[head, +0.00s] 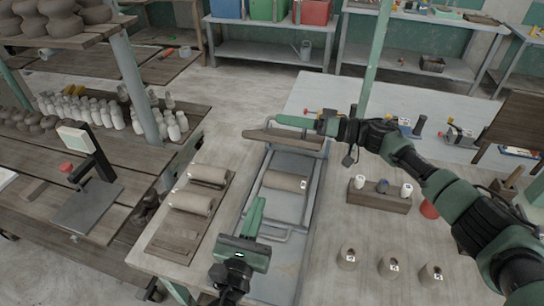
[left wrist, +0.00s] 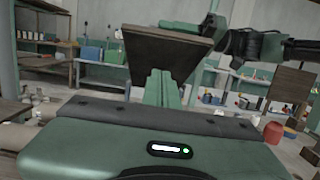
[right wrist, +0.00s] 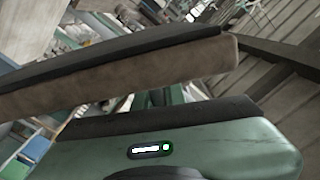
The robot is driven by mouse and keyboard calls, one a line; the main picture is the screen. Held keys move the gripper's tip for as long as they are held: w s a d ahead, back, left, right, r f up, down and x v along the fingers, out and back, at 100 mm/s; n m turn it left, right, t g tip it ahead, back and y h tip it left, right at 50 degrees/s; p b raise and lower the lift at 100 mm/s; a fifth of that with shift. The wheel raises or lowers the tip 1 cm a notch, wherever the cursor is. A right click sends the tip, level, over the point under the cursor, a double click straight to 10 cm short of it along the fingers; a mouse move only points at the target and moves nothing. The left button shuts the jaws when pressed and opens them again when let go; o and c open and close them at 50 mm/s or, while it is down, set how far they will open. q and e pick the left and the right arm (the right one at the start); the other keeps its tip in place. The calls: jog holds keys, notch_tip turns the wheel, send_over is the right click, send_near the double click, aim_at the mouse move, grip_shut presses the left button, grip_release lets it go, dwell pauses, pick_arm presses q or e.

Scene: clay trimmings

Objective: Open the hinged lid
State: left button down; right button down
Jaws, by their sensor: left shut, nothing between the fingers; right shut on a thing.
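The hinged lid (head: 272,136), a brown board with a dark edge, is raised at the far end of a grey metal frame (head: 246,196). It also shows as a tilted board in the left wrist view (left wrist: 165,52) and across the right wrist view (right wrist: 120,76). My right gripper (head: 296,121) is shut on the lid near its upper edge; its fingertips are mostly hidden behind the lid in the right wrist view. My left gripper (head: 257,206) is shut and empty, above the near part of the frame. A clay roll (head: 285,181) lies inside the frame.
Clay rolls (head: 191,201) lie on a wooden board to the left. To the right are a wooden holder (head: 378,201) with small jars and several clay cups (head: 347,258). A green post (head: 376,60) stands behind the table. Free tabletop lies between frame and cups.

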pick_arm(q)
send_near(276, 138)
jog(key=w+d+f, duration=0.1)
jog(key=w+f, duration=0.2)
jog(key=f, duration=0.1)
pick_arm(e)
jog(key=shift+r, duration=0.1)
pick_arm(q)
jog(key=shift+w+d+r, duration=0.2)
jog(key=shift+w+r, duration=0.45)
jog(key=shift+r, duration=0.1)
jog(key=shift+w+d+r, duration=0.25)
jog(key=shift+w+r, duration=0.45)
jog(key=shift+w+r, duration=0.2)
jog(key=shift+r, duration=0.25)
jog(key=shift+w+r, duration=0.25)
jog(key=shift+r, duration=0.15)
jog(key=shift+w+r, duration=0.15)
jog(key=shift+r, duration=0.05)
pick_arm(e)
jog(key=shift+a, duration=0.15)
pick_arm(q)
jog(key=shift+d+r, duration=0.1)
pick_arm(e)
jog(key=shift+s+f, duration=0.2)
jog(key=shift+f, duration=0.15)
jog(key=c, duration=1.5)
grip_release()
